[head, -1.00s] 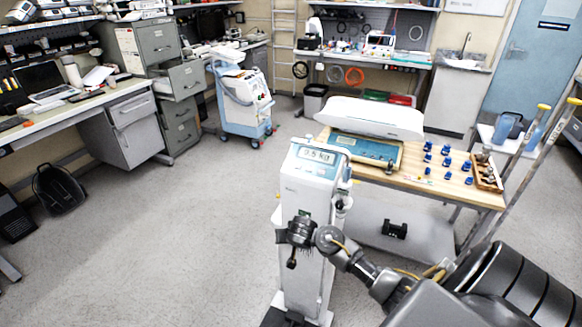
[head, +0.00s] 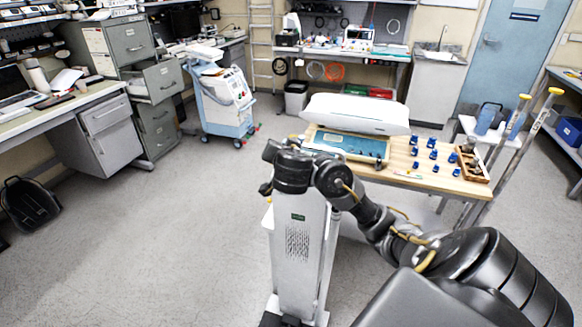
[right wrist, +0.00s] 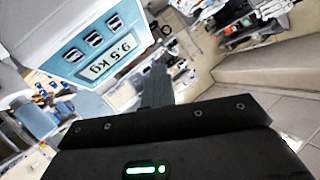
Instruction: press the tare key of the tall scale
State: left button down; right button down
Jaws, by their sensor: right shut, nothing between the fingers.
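The tall scale (head: 297,262) stands on the floor as a white column in the head view. My right arm and wrist hide its display head there. The right wrist view shows the blue panel of its head (right wrist: 65,34) at upper left. The panel carries a lit display (right wrist: 110,60) that appears to read 9.5 kg and a row of three dark keys (right wrist: 93,39). Key labels are too small to read. My right gripper (right wrist: 159,66) is shut and empty; its fingers appear to the right of the panel, apart from it in the picture. My left gripper is out of view.
A wooden table (head: 404,177) behind the scale holds a white baby scale (head: 355,113), several blue weights (head: 432,154) and a wooden box (head: 472,168). Crutches (head: 515,135) lean at the right. The floor left of the tall scale is clear.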

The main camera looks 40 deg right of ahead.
jog(key=shift+w+r, duration=0.1)
jog(key=shift+r, duration=0.15)
jog(key=d+f+b, duration=0.1)
jog(key=f, duration=0.1)
jog(key=w+f+b, duration=0.1)
jog(key=f+b, duration=0.1)
jog(key=d+f+b, duration=0.1)
jog(key=f+b, duration=0.1)
jog(key=shift+w+d+f, duration=0.25)
jog(key=shift+d+f, duration=0.1)
jog(key=shift+f, duration=0.05)
jog(key=shift+w+d+f+b, duration=0.15)
jog(key=shift+f+b, duration=0.25)
jog(key=shift+b, duration=0.4)
jog(key=shift+w+d+f, duration=0.1)
jog(key=shift+d+f, duration=0.05)
jog(key=shift+d, duration=0.05)
jog(key=shift+b, duration=0.3)
dwell(0.6)
jog(key=shift+d+f+b, duration=0.1)
jog(key=shift+f+b, duration=0.3)
jog(key=shift+b, duration=0.05)
